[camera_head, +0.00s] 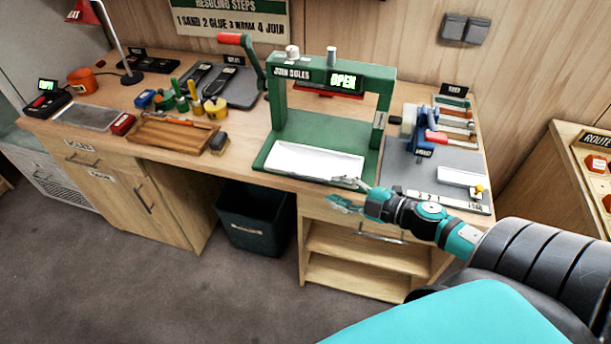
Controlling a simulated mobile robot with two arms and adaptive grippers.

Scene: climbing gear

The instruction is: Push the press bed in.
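The green press (330,108) stands on the workbench in the middle of the head view. Its sign reads "JOIN SOLES" and its lit display reads "OPEN". The white press bed (313,162) lies at the foot of the press and reaches toward the bench's front edge. My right gripper (338,190) is at the bed's front right corner, with its fingers spread and nothing between them. Whether a finger touches the bed I cannot tell. My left gripper is not in view.
A red-handled lever (242,50) rises at the press's left. A wooden tray (165,134) and tools lie further left. A grey mat (410,172) with a blue vise (426,134) is at the right. A dark bin (253,222) stands below the bench.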

